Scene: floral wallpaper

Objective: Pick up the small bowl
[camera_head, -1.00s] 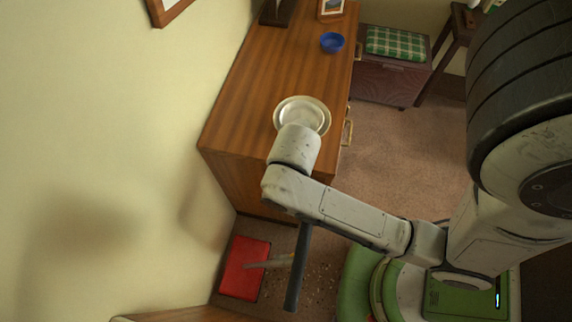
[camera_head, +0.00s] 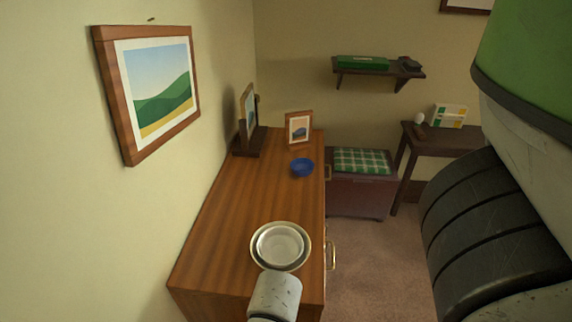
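A small blue bowl (camera_head: 302,167) stands upright on the wooden cabinet top (camera_head: 236,205), towards its far end near the right edge. A pale round bowl (camera_head: 279,245) sits inside a wider pale dish (camera_head: 304,262) on the near part of the same top. The blue bowl looks smaller than the pale dish. A grey link of my arm shows at the bottom of the picture, just in front of the pale dish. My gripper is out of view, so its opening and what it holds are hidden. Both bowls show uncovered.
A framed photo (camera_head: 299,130) stands behind the blue bowl, and a dark-based frame (camera_head: 250,122) stands left of it. A chest with a green checked cushion (camera_head: 362,161) is right of the cabinet. A framed picture (camera_head: 152,86) hangs left. The cabinet's middle is clear.

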